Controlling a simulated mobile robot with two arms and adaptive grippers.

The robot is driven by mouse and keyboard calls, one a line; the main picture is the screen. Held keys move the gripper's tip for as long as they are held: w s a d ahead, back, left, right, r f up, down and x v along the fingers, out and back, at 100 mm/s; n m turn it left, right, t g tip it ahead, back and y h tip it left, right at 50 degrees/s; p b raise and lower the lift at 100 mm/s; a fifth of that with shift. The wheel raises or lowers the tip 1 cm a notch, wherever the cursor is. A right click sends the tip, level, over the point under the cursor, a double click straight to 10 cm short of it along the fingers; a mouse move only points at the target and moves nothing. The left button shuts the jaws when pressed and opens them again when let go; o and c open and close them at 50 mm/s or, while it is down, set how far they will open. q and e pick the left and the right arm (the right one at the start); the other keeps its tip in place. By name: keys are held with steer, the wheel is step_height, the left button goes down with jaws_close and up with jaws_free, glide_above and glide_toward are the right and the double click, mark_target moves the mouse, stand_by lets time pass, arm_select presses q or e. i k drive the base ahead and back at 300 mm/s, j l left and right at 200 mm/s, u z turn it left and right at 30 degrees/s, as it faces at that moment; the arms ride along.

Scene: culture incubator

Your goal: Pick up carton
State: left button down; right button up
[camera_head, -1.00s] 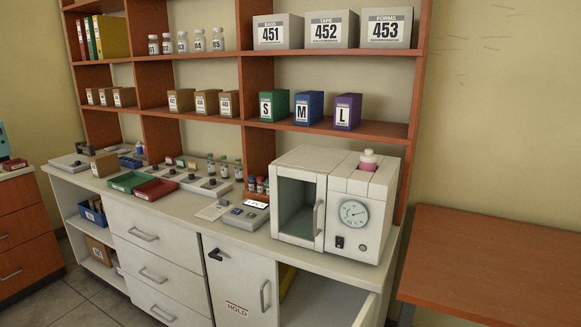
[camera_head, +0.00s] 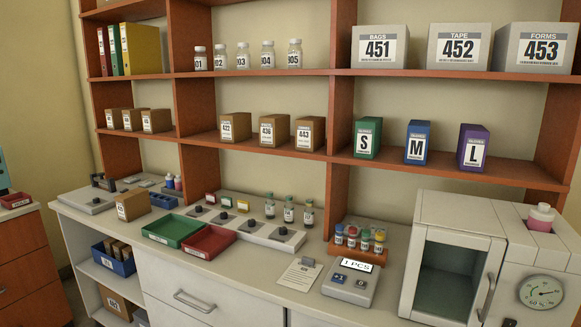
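A brown carton (camera_head: 133,204) with a white label stands on the left part of the white counter, behind a green tray (camera_head: 171,230). On the middle shelf stand three brown cartons with white labels, 422 (camera_head: 235,127), 436 (camera_head: 278,131) and 443 (camera_head: 310,134). Three smaller brown cartons (camera_head: 130,119) stand on the shelf further left. Another brown carton (camera_head: 117,303) is on the low shelf under the counter. The frames do not show which carton the task means. Neither of my grippers is in view.
A red tray (camera_head: 208,243), a counting scale (camera_head: 351,283) and a white incubator (camera_head: 452,262) stand on the counter. A blue bin (camera_head: 113,258) sits below it. Green, blue and purple boxes stand on the middle shelf. The counter front before the trays is clear.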

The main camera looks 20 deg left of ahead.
mark_target(236, 127)
steer(key=i+j, duration=0.15)
steer(key=j, duration=0.25)
steer(key=i+j+z, duration=0.1)
steer(key=j, duration=0.25)
steer(key=i+j, duration=0.15)
steer(key=j, duration=0.25)
steer(key=i+j+z, duration=0.1)
steer(key=j, duration=0.3)
steer(key=i+j, duration=0.15)
steer(key=j, duration=0.3)
steer(key=i+j+z, duration=0.1)
steer(key=j, duration=0.3)
